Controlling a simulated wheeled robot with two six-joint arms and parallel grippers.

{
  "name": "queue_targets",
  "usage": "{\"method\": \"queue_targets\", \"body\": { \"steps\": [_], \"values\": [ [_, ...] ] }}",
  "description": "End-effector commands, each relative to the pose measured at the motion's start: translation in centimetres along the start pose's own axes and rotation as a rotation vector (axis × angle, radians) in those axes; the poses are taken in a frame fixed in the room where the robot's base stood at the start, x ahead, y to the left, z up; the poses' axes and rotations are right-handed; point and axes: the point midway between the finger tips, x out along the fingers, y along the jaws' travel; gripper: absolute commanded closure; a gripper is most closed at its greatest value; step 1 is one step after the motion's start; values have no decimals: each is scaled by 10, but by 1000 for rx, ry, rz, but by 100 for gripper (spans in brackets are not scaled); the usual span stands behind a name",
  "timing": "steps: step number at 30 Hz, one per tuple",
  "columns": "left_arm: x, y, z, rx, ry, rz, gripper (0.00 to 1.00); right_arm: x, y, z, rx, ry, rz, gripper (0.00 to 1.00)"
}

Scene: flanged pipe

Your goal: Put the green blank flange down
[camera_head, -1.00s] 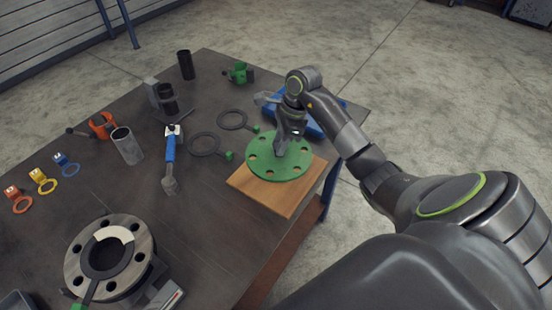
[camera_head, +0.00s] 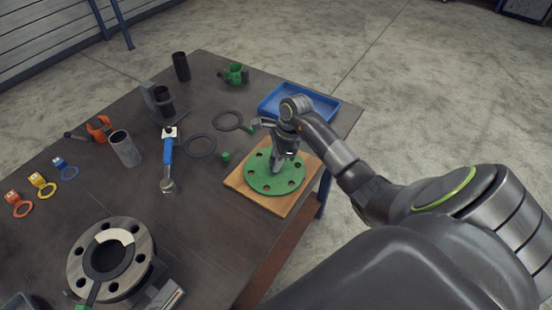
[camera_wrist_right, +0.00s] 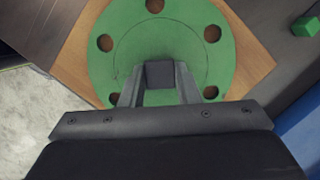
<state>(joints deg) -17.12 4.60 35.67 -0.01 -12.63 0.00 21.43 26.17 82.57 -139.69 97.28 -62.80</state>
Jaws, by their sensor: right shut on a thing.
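The green blank flange (camera_head: 262,180) is a round disc with several bolt holes. It lies flat over the wooden board (camera_head: 241,183) near the right edge of the table, and appears to rest on it. My right gripper (camera_head: 280,166) is above the flange, shut on its central grip, a small dark block (camera_wrist_right: 160,74) that shows between the fingers in the right wrist view. The flange (camera_wrist_right: 118,40) fills much of that view, with the board (camera_wrist_right: 245,52) around it. My left gripper is not in view.
A blue tray (camera_head: 327,109) stands just behind the board. A flanged pipe end (camera_head: 134,276) stands at the front left.

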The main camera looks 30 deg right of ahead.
Motion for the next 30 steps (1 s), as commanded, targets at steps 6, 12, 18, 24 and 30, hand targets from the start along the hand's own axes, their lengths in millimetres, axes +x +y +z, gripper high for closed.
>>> {"method": "queue_targets", "body": {
  "steps": [6,12,18,24,30],
  "values": [
    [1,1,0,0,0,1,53,0,0,0,0,0,0,49],
    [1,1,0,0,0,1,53,0,0,0,0,0,0,49],
    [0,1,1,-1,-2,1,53,-6,-1,0,-1,1,-3,49],
    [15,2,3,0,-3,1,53,-42,-2,-2,-3,4,-8,49],
    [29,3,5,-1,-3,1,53,-86,-2,-1,-2,3,-7,49]
  ]
}}
